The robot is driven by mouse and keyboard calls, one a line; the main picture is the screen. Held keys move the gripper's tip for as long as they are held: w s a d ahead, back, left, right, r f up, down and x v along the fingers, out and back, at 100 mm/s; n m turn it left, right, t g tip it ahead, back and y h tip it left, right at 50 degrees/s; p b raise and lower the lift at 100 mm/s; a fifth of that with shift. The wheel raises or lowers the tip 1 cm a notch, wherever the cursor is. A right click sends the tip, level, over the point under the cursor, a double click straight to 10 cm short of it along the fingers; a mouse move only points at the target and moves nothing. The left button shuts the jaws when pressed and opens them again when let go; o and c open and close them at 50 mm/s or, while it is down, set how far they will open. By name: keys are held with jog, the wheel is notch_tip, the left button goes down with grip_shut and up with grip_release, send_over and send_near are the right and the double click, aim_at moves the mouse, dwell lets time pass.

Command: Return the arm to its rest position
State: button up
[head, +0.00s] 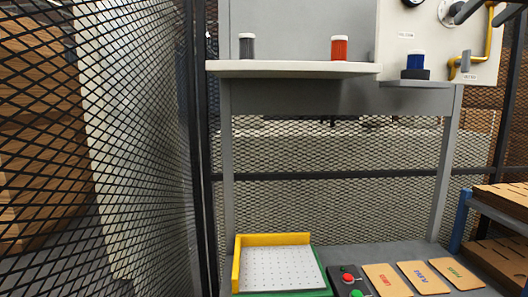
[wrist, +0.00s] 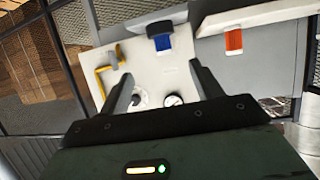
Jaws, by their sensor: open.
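My gripper (wrist: 163,82) shows in the wrist view with its two dark fingers spread apart and nothing between them. It faces a pale panel (wrist: 150,65) with a gauge, a round knob and a yellow pipe beyond the fingers. In the head view a dark part at the top right edge overlaps this panel (head: 410,25); I cannot tell clearly what it is. A blue container (head: 415,62) sits on a dark round base on the small right shelf. A red container (head: 339,48) and a grey one (head: 247,46) stand upright on the long shelf (head: 290,68).
Below, a perforated white plate (head: 280,270) with a yellow edge lies on a green base. Beside it are a button box (head: 350,282) and three tan cards (head: 424,277). Mesh fencing (head: 140,150) stands at left; a rack with brown boxes (head: 500,200) stands at right.

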jog(key=s+a+f+n+g+y, duration=0.2)
jog(key=s+a+f+g, duration=0.15)
jog(key=a+f, duration=1)
jog(key=s+a+f+n+g+y, duration=0.2)
jog(key=a+f+g, duration=0.2)
jog(key=a+f, duration=0.95)
jog(key=s+a+f+n+g+h, duration=0.2)
jog(key=s+f+n+g, duration=0.2)
jog(key=s+f, duration=1.9)
jog(key=shift+s+n+g, duration=0.3)
jog(key=shift+s+g, duration=0.35)
jog(key=shift+g, duration=0.3)
jog(key=shift+r, duration=0.1)
